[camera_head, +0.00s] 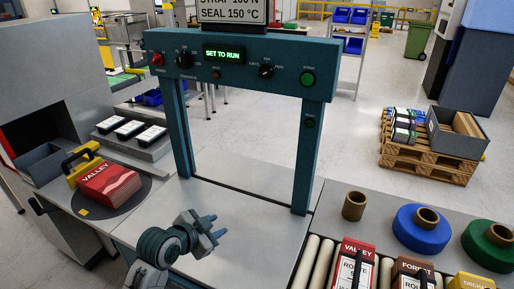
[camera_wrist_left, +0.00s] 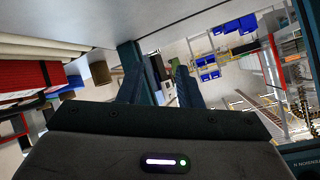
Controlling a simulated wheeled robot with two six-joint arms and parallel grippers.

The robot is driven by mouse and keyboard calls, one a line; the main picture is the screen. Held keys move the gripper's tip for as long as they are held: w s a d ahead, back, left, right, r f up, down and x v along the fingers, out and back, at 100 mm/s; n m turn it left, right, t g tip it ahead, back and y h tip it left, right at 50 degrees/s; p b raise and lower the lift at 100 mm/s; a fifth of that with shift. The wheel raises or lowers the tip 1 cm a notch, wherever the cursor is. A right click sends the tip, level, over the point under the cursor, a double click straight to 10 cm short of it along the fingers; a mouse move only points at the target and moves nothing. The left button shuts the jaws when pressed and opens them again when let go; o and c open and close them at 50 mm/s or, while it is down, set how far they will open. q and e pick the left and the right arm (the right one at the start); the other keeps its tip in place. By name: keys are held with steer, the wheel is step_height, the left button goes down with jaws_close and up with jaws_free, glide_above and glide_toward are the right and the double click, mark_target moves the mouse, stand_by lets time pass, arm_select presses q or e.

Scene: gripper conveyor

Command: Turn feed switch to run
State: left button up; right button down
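The teal machine frame (camera_head: 232,40) stands upright, with a panel along its top beam. A green-lit display (camera_head: 223,54) there reads "SET TO RUN". A black knob (camera_head: 185,59) sits left of the display and another black knob (camera_head: 266,71) sits right of it. Their small labels are too fine to read, so I cannot tell which is the feed switch or its setting. My left gripper (camera_head: 216,226) is low over the grey table, well below the panel, touching neither knob. Its fingers stand apart and empty, as the left wrist view (camera_wrist_left: 158,85) also shows. My right gripper is out of view.
A red button (camera_head: 157,59) and a green button (camera_head: 308,79) flank the knobs. A red Valley bag (camera_head: 109,184) lies on the turntable at left. Rollers with bags and spools (camera_head: 421,228) are at right. The frame's opening is clear.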

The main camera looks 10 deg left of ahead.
arm_select(q)
steer(key=w+d+r+m+t+h, duration=0.1)
steer(key=w+r+m+t+h, duration=0.2)
steer(key=r, duration=0.6)
steer(key=w+r+m+t, duration=0.1)
steer(key=w+r+m, duration=0.1)
steer(key=w+r, duration=0.5)
steer(key=m+t+h, duration=0.2)
steer(key=m+h, duration=0.2)
steer(key=m, duration=0.1)
glide_toward(261, 75)
steer(key=p+x, duration=0.4)
steer(key=x, duration=0.3)
steer(key=shift+w+d+r, duration=0.2)
steer(key=shift+d, duration=0.05)
steer(key=shift+w+d, duration=0.2)
steer(key=shift+w, duration=0.2)
steer(key=shift+f, duration=0.1)
jaws_close()
